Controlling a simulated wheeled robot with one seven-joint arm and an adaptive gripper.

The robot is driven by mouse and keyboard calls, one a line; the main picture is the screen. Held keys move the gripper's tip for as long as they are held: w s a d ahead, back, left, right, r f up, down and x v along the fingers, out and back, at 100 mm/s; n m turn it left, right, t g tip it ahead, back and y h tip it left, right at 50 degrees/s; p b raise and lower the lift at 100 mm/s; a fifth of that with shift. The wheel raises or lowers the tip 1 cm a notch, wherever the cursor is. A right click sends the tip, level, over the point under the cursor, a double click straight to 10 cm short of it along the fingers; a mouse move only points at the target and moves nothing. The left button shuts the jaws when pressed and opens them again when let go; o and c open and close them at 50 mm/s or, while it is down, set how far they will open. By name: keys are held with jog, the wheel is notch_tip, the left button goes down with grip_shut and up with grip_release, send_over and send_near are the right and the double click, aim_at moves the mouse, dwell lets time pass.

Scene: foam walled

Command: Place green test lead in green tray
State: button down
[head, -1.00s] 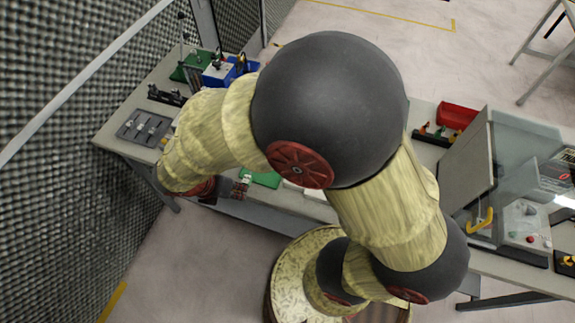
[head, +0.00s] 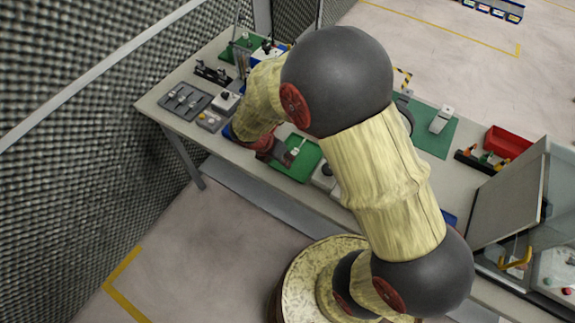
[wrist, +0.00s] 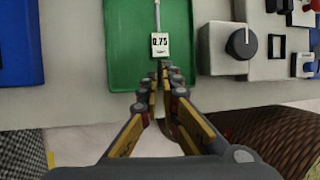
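The green tray (head: 300,170) lies on the bench by its near edge, and it fills the top middle of the wrist view (wrist: 122,60). In the head view my gripper (head: 272,150) is at the tray's left side. I cannot make out a green test lead.
A grey box with a black knob (wrist: 228,48) stands right of the tray; a blue thing (wrist: 20,45) is at its left. Farther along are a grey tray (head: 183,101), a green mat (head: 432,132) and a red bin (head: 507,142).

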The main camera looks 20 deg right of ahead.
aim_at(287, 170)
jog(key=shift+w+d+f, duration=0.25)
jog(key=shift+d+f, duration=0.05)
jog(key=shift+f, duration=0.1)
jog(key=shift+w+d+f+b, duration=0.1)
jog(key=shift+f+b, duration=0.25)
jog(key=shift+f, duration=0.6)
jog(key=shift+w+d+f+b, duration=0.1)
jog(key=shift+f+b, duration=0.25)
jog(key=shift+f, duration=0.55)
jog(key=shift+f, duration=0.15)
jog(key=c, duration=2.1)
grip_release()
jog(key=shift+o, duration=0.3)
